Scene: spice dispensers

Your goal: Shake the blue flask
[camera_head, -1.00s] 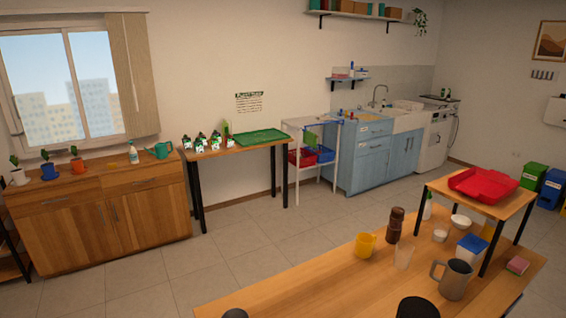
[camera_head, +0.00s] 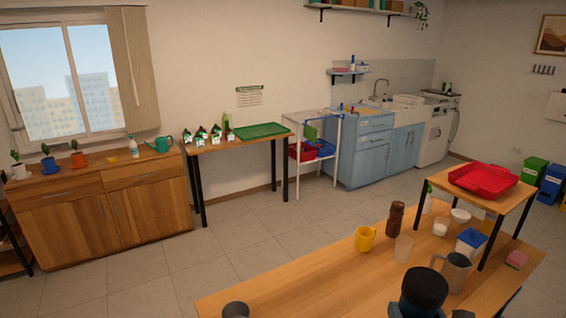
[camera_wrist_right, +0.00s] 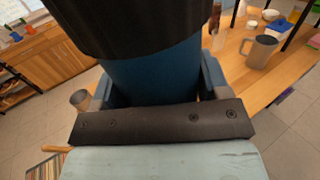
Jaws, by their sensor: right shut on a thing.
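The blue flask (camera_wrist_right: 150,76) has a black lid and fills the top middle of the right wrist view. My right gripper (camera_wrist_right: 157,88) is shut on its blue body, with a finger on either side. In the head view the flask's black lid (camera_head: 424,285) shows at the bottom edge, in front of the table. The flask looks about upright there, and its lower part is cut off by the frame. My left gripper is not in view.
The wooden table (camera_head: 330,283) holds a yellow mug (camera_head: 365,239), brown bottle (camera_head: 395,219), clear cup (camera_head: 402,248), grey mug (camera_head: 455,271), blue-lidded container (camera_head: 470,243) and pink sponge (camera_head: 516,259). A red tray (camera_head: 483,180) sits on a raised stand. The table's left part is mostly clear.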

